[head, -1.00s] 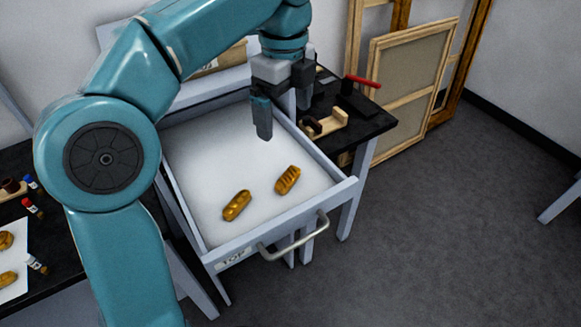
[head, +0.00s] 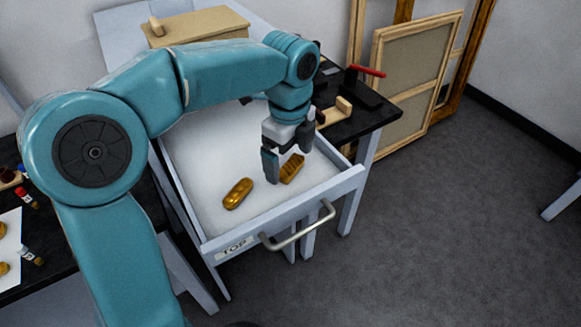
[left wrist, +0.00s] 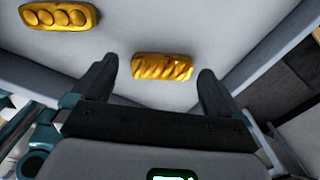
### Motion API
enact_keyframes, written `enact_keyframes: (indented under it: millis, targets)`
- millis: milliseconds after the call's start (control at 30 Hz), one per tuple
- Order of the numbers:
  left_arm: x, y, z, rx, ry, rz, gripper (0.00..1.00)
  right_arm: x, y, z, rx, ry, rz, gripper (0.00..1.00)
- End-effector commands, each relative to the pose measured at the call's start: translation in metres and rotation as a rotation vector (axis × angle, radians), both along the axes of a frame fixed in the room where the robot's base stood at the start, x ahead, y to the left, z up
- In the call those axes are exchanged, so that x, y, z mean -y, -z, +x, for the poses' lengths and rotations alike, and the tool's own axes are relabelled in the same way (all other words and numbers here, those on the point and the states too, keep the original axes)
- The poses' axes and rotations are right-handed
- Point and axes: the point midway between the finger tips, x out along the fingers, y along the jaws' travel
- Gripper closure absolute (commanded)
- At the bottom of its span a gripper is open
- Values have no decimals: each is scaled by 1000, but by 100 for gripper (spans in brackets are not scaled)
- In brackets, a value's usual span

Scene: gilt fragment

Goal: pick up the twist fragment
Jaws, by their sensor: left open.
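The twist fragment (head: 292,170), a small gilt bar with slanting ridges, lies on the white floor of the open drawer (head: 205,160). In the left wrist view the twist fragment (left wrist: 162,67) shows between and just beyond the fingertips. My left gripper (head: 287,158) is open and empty, pointing down over the drawer beside the twist fragment and partly covering it in the head view. A second gilt fragment (head: 238,193) with round beads lies to its left, and it also shows at the top left of the left wrist view (left wrist: 58,16). My right gripper is not in view.
The drawer's front wall carries a label reading TOP (head: 235,249) and a metal handle (head: 300,228). A dark bench with a red-handled tool (head: 365,71) stands behind right. Canvas frames (head: 415,65) lean on the wall. Small bottles (head: 30,255) stand at left.

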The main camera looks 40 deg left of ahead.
Motion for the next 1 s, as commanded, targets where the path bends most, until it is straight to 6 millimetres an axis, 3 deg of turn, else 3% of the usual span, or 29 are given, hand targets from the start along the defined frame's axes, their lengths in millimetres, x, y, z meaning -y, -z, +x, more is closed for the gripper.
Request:
enact_keyframes:
  millis: [100,333,367,500,533,833,1000]
  targets:
    - [-1,13,1,0,-1,0,0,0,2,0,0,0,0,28]
    - [-1,15,1,1,-1,0,0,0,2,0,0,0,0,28]
    - [-1,15,1,1,-1,0,3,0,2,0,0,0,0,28]
    - [-1,15,1,1,-1,0,49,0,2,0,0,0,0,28]
    - [-1,15,1,1,-1,0,52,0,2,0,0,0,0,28]
    - [-1,13,1,1,-1,0,52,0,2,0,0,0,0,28]
    - [-1,-2,2,3,0,0,52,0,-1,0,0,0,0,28]
